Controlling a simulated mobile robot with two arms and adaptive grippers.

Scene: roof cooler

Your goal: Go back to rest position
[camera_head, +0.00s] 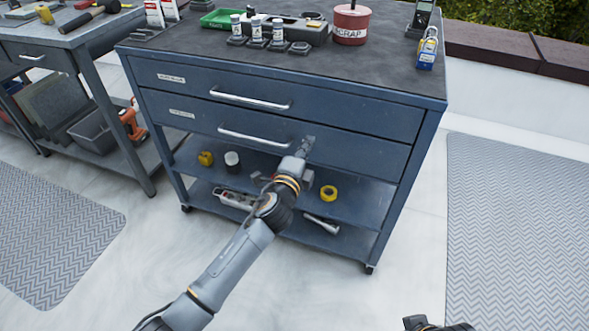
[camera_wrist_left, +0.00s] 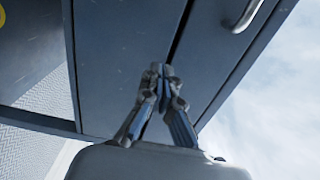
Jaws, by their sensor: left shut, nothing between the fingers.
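My left gripper (camera_head: 306,143) is in front of the lower drawer (camera_head: 358,151) of the blue wheeled cabinet (camera_head: 401,189), at the right of that drawer's handle (camera_head: 255,138). In the left wrist view the fingers of my left gripper (camera_wrist_left: 161,72) are closed together with nothing between them. They point at the drawer fronts (camera_wrist_left: 125,50); I cannot tell whether they touch. Both drawers look shut. At the bottom edge of the head view a dark part of my right arm (camera_head: 437,323) shows; its fingers cannot be made out.
The cabinet top holds a red SCRAP tin (camera_head: 351,24), several small bottles, a green tray (camera_head: 219,18) and a blue padlock (camera_head: 428,50). Yellow tape (camera_head: 328,193) and tools lie on the open shelves below. A workbench (camera_head: 75,37) stands left. Grey mats (camera_head: 520,230) flank clear floor.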

